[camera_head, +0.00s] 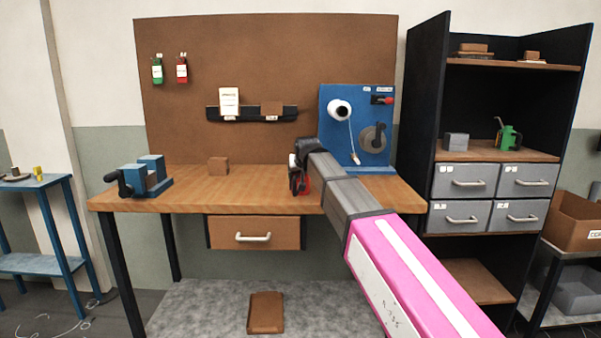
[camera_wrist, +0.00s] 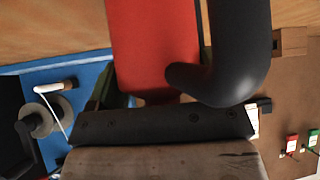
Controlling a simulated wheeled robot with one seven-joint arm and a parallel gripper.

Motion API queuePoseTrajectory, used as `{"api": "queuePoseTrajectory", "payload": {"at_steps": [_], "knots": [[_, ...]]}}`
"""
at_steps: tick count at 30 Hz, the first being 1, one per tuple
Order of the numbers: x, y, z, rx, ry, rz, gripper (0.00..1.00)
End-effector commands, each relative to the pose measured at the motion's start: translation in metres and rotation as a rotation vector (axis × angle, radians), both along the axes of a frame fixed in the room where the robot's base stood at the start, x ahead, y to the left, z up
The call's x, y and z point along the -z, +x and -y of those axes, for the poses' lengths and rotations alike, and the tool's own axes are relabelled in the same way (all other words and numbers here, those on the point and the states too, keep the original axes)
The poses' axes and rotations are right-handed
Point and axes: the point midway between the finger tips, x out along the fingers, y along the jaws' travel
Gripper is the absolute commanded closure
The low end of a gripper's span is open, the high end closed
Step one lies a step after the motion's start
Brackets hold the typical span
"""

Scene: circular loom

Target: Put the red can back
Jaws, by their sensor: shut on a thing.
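My gripper (camera_head: 299,178) is above the right part of the wooden workbench (camera_head: 255,203), in front of the blue panel. It is shut on a red thing (camera_head: 306,186), which I take to be the red can. The red body (camera_wrist: 153,45) fills the middle of the wrist view, with a thick black curved part (camera_wrist: 238,50) beside it. I cannot tell whether that part belongs to the can. Most of the can is hidden behind my gripper in the head view, and whether it touches the bench is unclear.
A blue panel (camera_head: 335,150) with a reel stands at the bench's back right. A green can (camera_head: 509,137) and a grey box (camera_head: 456,142) stand on the right cabinet's middle shelf. A blue vise (camera_head: 150,172) and a brown block (camera_head: 218,166) are on the bench; its front middle is clear.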

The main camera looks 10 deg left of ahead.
Motion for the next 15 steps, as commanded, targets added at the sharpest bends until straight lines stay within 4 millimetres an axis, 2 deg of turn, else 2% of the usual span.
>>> {"api": "queuePoseTrajectory", "payload": {"at_steps": [2,3,4,5,15], "knots": [[0.0015,0.0001,0.0,0.0,0.0,0.001,0.82],[0.001,0.0001,-0.0001,0.0,0.0,0.001,0.13],[0.001,0.0001,-0.0001,0.0,0.0,0.001,0.03],[0.0009,0.0001,0.0,0.0,0.0,0.001,0.0],[-0.004,-0.0055,0.0024,0.0,0.0,0.001,0.0]]}}
